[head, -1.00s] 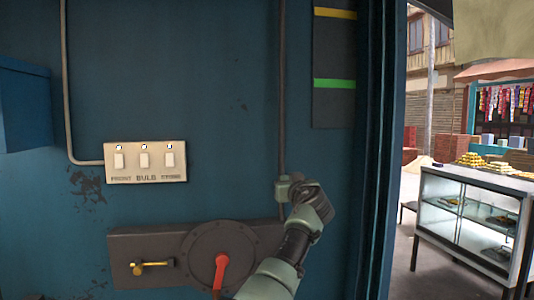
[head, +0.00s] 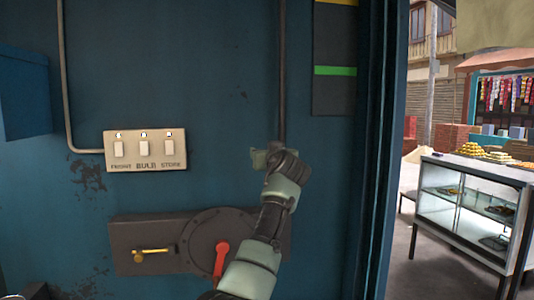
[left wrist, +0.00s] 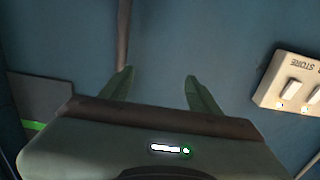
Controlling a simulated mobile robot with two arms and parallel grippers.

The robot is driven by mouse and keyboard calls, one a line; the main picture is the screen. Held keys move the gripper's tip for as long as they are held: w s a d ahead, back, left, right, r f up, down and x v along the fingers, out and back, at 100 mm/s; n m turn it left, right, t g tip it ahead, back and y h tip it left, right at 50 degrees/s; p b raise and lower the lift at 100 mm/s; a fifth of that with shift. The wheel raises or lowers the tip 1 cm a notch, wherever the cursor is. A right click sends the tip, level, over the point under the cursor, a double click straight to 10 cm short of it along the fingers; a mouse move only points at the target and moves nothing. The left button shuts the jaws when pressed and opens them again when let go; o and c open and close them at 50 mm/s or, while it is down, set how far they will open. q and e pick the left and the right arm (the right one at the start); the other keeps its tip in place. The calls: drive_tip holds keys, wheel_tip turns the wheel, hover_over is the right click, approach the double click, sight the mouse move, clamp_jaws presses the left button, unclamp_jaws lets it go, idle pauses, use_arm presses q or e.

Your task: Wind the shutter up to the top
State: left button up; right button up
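A dark plate (head: 130,232) on the blue wall carries a round crank housing (head: 190,238) with a red crank handle (head: 221,258) pointing down. A brass lever (head: 152,251) lies horizontal to its left. My left gripper (head: 257,158) is above the housing, beside the vertical pipe, touching neither crank nor lever. In the left wrist view the left gripper (left wrist: 158,82) has its two fingers apart, with nothing between them but blue wall. My left arm hides the housing's right part. My right gripper is in neither view. I cannot make out the shutter itself.
A switch plate (head: 145,150) with three switches is left of the gripper, also in the left wrist view (left wrist: 292,85). A dark strip (head: 334,95) bears green and yellow marks. A blue box (head: 25,95) juts out left. Through the right opening stands a glass counter (head: 470,205).

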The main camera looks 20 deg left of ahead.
use_arm(q)
drive_tip(key=b+v, duration=0.8)
drive_tip(key=v, duration=0.4)
drive_tip(key=shift+f, duration=0.15)
idle(0.4)
